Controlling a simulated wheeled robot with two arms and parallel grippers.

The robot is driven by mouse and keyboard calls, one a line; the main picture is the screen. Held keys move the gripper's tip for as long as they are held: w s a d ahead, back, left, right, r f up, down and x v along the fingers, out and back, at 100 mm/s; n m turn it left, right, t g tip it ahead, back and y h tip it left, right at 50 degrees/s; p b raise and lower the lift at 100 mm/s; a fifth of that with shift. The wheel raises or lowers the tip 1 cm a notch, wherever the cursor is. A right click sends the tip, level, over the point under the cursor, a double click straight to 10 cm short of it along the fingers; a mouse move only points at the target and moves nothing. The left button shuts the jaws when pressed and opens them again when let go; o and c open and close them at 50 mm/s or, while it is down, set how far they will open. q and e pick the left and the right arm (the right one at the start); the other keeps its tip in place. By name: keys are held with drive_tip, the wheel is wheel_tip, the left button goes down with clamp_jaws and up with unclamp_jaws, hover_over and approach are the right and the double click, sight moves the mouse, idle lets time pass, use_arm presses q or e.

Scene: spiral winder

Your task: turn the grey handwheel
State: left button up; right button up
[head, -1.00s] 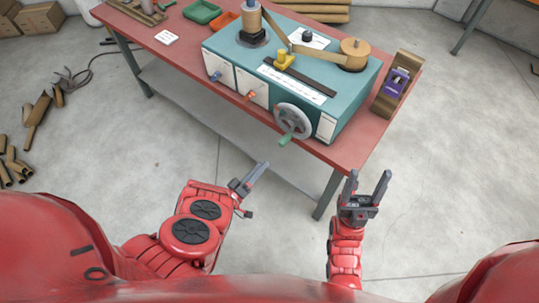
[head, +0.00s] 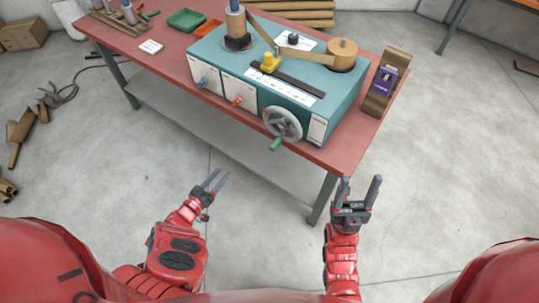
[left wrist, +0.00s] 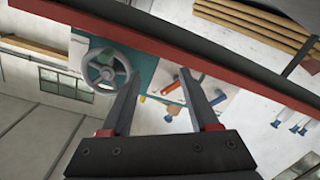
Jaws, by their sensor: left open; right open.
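The grey handwheel (head: 283,123) is on the front face of the teal winder (head: 270,75), near its right end, with a green handle (head: 276,145) at its lower rim. In the left wrist view the handwheel (left wrist: 106,70) shows at the upper left, beyond the left finger. My left gripper (head: 217,180) is open and empty, in front of the table and below and left of the wheel. Its two fingers also show in the left wrist view (left wrist: 163,95). My right gripper (head: 359,190) is open and empty, pointing up, near the table's right front corner. Neither gripper touches the wheel.
The winder stands on a red table (head: 175,80) whose front edge lies between my grippers and the wheel. A purple tape dispenser (head: 385,85) stands right of it. A green tray (head: 187,20) is at the back left. The floor before the table is clear.

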use_arm(q)
drive_tip(key=w+a+f+m+y+b, duration=0.1)
drive_tip(key=w+a+f+m+b, duration=0.15)
drive_tip(key=a+m+b, duration=0.35)
drive_tip(key=m+h+b, duration=0.2)
drive_tip(key=m+b, duration=0.7)
drive_tip(key=m, duration=0.1)
approach(271, 150)
drive_tip(key=p+x, duration=0.1)
drive_tip(key=x, duration=0.9)
drive_tip(key=shift+w+d+r+p, duration=0.1)
drive_tip(key=shift+d+r+p, duration=0.1)
drive_tip(key=shift+p, duration=0.1)
drive_tip(key=shift+w+d+f, duration=0.15)
drive_tip(key=shift+w+d, duration=0.2)
drive_tip(key=shift+w, duration=0.25)
drive_tip(key=shift+c, duration=0.2)
clamp_jaws()
